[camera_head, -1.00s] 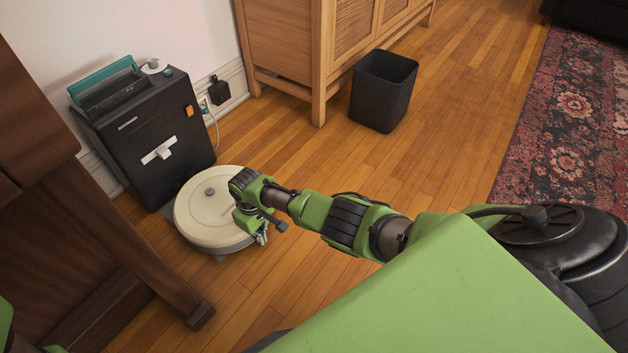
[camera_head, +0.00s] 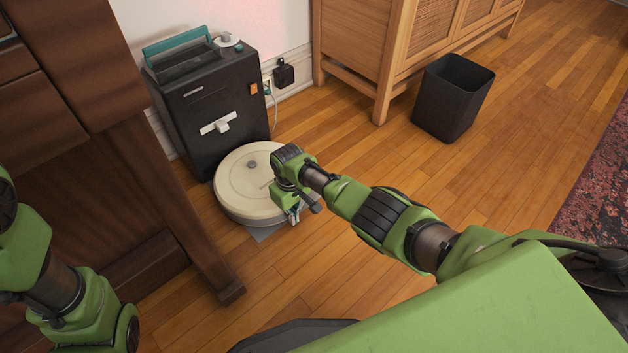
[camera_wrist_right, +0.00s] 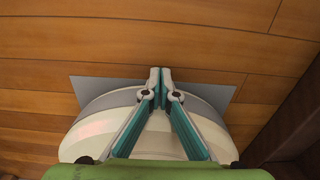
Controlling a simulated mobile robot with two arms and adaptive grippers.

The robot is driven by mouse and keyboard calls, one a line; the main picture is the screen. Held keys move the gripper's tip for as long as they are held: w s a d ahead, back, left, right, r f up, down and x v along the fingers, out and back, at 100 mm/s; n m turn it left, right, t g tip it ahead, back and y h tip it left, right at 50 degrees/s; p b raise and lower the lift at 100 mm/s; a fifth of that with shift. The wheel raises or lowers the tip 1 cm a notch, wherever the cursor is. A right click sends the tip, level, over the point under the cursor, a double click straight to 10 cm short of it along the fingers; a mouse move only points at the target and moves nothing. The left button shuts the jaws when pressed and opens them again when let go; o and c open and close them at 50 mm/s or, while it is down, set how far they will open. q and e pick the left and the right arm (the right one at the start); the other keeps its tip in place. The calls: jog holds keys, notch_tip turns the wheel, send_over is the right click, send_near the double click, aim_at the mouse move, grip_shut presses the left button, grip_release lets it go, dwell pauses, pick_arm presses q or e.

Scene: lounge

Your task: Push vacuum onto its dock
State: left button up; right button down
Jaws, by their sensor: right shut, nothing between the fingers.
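The vacuum (camera_head: 236,182) is a round cream disc on the floor, right up against the front of its black dock (camera_head: 196,108) in the head view; I cannot tell whether they touch. A thin grey plate (camera_head: 268,233) shows under the vacuum's near edge. The vacuum (camera_wrist_right: 97,124) and plate (camera_wrist_right: 88,86) also show in the right wrist view. My right gripper (camera_head: 297,213) is shut and empty at the vacuum's near right edge; its fingertips (camera_wrist_right: 160,75) meet over the vacuum's edge. Contact is unclear. My left arm enters at the left, its gripper out of frame.
A dark wooden furniture leg (camera_head: 205,245) stands left of the vacuum. A black bin (camera_head: 453,98) and a wooden cabinet (camera_head: 365,45) are at the back right. An outlet with a plug (camera_head: 284,74) is on the wall. Wood floor right of the vacuum is clear up to the rug (camera_head: 598,190).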

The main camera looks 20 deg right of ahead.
notch_tip(320, 180, up, 12)
jog(key=shift+f, duration=0.15)
dwell(0.4)
